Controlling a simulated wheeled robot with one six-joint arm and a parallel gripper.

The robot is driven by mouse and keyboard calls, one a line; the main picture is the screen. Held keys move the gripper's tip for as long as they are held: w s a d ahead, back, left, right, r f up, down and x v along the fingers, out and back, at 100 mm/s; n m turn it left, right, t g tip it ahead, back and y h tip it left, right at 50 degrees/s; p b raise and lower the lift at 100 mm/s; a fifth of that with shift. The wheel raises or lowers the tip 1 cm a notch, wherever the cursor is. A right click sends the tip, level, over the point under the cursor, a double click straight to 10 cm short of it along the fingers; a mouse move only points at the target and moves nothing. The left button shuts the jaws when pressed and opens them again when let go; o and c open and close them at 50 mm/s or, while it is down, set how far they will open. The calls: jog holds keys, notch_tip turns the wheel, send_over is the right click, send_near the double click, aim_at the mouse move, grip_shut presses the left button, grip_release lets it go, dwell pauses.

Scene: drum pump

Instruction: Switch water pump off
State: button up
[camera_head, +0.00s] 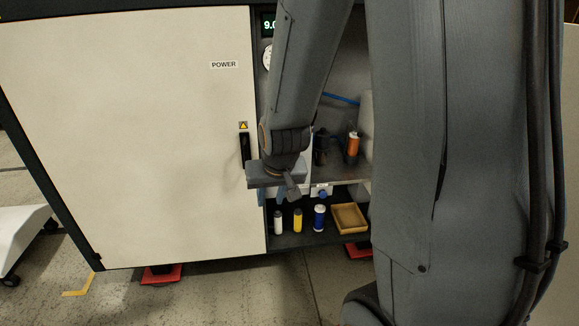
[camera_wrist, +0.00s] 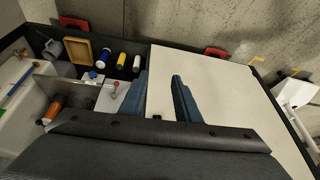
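My gripper (camera_wrist: 160,92) shows two blue fingers standing apart with nothing held between them in the wrist view. In the head view my gripper (camera_head: 272,192) is beside the right edge of the cabinet door, near its black handle (camera_head: 244,150), and my wrist hides part of it. A small white unit with a blue knob (camera_head: 322,191) sits in the open bay to the right; the blue knob also shows in the wrist view (camera_wrist: 92,75). A small red-tipped part (camera_wrist: 115,85) is just left of the fingers. I cannot tell which part switches the pump.
The large white door (camera_head: 130,130) labelled POWER is shut. The open bay holds several bottles (camera_head: 298,220), a tan tray (camera_head: 349,218) and an orange-and-white cylinder (camera_head: 352,147). A green display (camera_head: 269,25) is at the top. The shelf edge (camera_head: 345,182) lies close to my gripper.

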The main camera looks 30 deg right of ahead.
jog(key=w+d+f+m+t+h+b, duration=0.1)
jog(key=w+d+f+m+t+b, duration=0.1)
jog(key=w+d, duration=0.4)
jog(key=w+d+f+m+t+h+b, duration=0.2)
jog(key=w+d+f+t+b, duration=0.3)
jog(key=w, duration=0.8)
jog(key=w+d+f+m+t+h+b, duration=0.2)
jog(key=w+d+t+b, duration=0.3)
jog(key=w+d, duration=0.3)
jog(key=shift+w+d+f+m+b, duration=0.35)
jog(key=shift+w+f+m+b, duration=0.25)
jog(key=shift+w+b, duration=0.25)
